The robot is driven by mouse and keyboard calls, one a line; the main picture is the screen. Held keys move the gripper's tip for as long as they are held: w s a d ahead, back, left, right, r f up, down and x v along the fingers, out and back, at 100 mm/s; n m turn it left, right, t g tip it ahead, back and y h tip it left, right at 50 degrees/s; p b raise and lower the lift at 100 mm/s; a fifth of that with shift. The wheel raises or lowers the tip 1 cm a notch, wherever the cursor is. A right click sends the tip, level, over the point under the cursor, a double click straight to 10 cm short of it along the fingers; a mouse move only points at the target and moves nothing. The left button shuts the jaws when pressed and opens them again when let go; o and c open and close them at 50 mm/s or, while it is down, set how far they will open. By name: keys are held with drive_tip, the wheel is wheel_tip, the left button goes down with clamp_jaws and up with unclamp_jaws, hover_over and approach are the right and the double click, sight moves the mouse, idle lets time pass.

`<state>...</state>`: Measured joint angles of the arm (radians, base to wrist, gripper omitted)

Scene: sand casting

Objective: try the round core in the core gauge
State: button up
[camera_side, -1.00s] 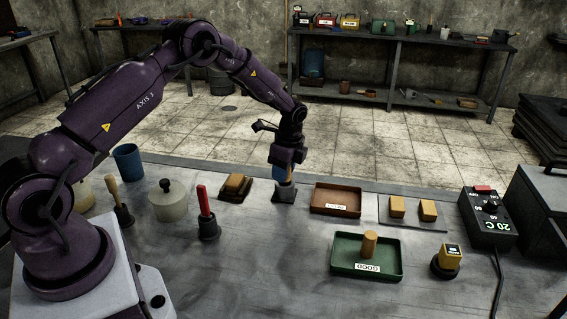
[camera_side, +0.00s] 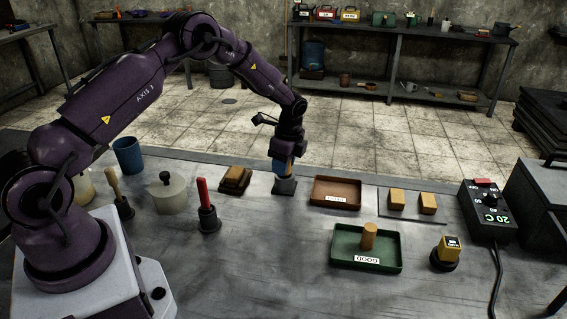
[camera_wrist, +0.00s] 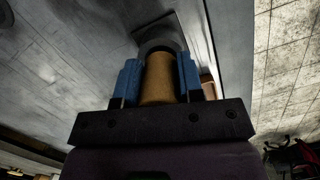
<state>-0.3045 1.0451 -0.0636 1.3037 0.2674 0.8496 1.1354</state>
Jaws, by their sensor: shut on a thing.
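My gripper (camera_wrist: 155,82) has blue fingers shut on the tan round core (camera_wrist: 158,80). In the side view my gripper (camera_side: 283,166) points straight down just over the core gauge (camera_side: 284,187), a small dark grey block. The core is mostly hidden by the fingers there. In the wrist view the gauge's grey rounded rim (camera_wrist: 160,46) curves around the far end of the core. I cannot tell how deep the core sits in it.
A brown tray (camera_side: 348,206) stands right of the gauge. A green tray (camera_side: 345,264) marked GOOD holds another tan core (camera_side: 369,236). A tan block (camera_side: 235,177) on a dark base and a red-handled tool (camera_side: 207,212) stand left. Bare bench lies in front.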

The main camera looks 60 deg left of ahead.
drive_tip(key=shift+f, duration=0.45)
idle(0.3)
drive_tip(key=shift+r, duration=0.1)
idle(0.7)
drive_tip(key=shift+r, duration=1.5)
wheel_tip(320, 180, up, 4)
drive_tip(key=shift+f, duration=3.15)
drive_tip(key=shift+f, duration=0.5)
